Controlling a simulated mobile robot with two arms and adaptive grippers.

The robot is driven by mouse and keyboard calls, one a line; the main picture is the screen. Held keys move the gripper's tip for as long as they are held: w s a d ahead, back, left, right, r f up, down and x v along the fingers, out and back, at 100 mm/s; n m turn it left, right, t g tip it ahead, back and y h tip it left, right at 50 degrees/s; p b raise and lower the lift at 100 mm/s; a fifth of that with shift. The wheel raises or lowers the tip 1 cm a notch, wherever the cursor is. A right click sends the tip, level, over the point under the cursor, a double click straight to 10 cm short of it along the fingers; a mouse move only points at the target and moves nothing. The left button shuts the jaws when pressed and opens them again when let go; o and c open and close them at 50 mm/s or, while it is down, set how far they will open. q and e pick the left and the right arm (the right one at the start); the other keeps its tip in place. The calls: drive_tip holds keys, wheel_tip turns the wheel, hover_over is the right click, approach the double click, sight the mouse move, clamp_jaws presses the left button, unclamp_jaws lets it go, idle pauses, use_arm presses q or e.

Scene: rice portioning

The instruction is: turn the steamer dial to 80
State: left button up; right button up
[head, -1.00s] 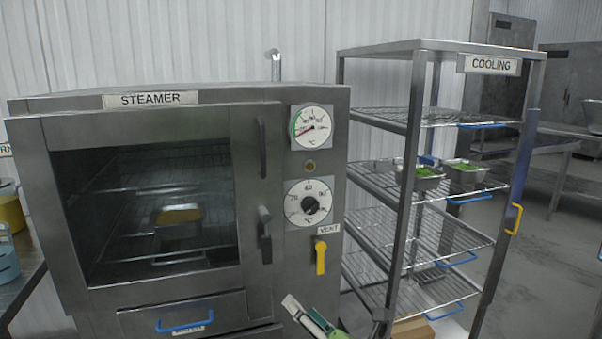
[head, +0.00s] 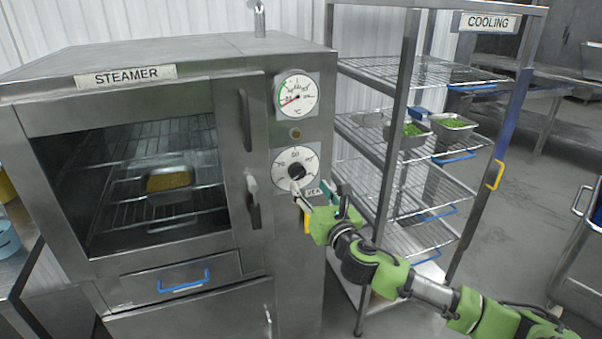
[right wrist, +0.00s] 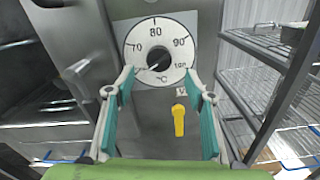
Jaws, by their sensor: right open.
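The steamer dial (head: 297,171) is a dark knob on a white round scale, low on the steamer's (head: 240,65) right front panel. My left gripper is out of view.
A temperature gauge (head: 296,96) sits above the dial. A yellow vent lever (right wrist: 179,120) is below it, partly behind my gripper in the head view. The door handle (head: 253,200) is to the left. The cooling rack (head: 395,130) stands close on the right.

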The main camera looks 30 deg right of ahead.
sight(300, 174)
drive_tip(key=p+x, duration=0.1)
drive_tip(key=x, duration=0.6)
drive_tip(key=shift+a, duration=0.1)
drive_tip(key=c, duration=1.1)
